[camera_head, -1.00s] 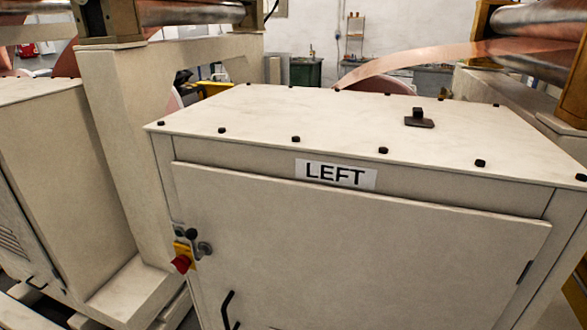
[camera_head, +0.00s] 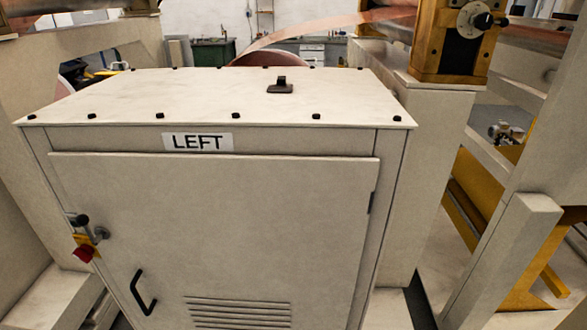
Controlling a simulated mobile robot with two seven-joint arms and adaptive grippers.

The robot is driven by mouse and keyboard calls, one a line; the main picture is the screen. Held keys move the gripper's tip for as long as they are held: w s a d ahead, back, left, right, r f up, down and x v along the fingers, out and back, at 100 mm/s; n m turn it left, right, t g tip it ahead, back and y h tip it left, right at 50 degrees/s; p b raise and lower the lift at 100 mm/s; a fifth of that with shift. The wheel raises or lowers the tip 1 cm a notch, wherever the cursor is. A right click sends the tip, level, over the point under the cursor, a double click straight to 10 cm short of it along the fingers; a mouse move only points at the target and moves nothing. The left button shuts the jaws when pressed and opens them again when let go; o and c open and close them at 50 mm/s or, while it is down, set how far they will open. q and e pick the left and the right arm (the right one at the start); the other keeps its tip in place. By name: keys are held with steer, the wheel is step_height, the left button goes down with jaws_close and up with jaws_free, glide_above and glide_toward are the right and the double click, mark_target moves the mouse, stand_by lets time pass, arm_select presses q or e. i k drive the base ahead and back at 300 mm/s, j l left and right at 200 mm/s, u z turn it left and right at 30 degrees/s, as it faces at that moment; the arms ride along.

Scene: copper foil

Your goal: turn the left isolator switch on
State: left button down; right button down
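The left isolator switch (camera_head: 84,253) is a red knob on a yellow plate. It sits at the left edge of the front of a cream cabinet (camera_head: 270,210) with a "LEFT" label (camera_head: 197,142). The knob is small in view, and I cannot tell its setting. A metal latch with a black knob (camera_head: 82,220) sits just above it. Neither of my grippers is in view.
A black door handle (camera_head: 143,292) sticks out right of the switch. A small black fitting (camera_head: 280,85) stands on the cabinet top. Cream machine frames flank the cabinet, with a yellow bearing block (camera_head: 457,40) at upper right. Copper foil (camera_head: 330,32) runs behind.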

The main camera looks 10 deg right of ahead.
mark_target(84, 253)
steer(key=k+l, duration=0.15)
steer(key=l, duration=0.15)
steer(key=k+l, duration=0.15)
steer(key=l, duration=0.15)
steer(key=k+l, duration=0.15)
steer(key=l, duration=0.15)
steer(key=u, duration=1.2)
steer(key=z, duration=1.25)
steer(key=u, duration=1.25)
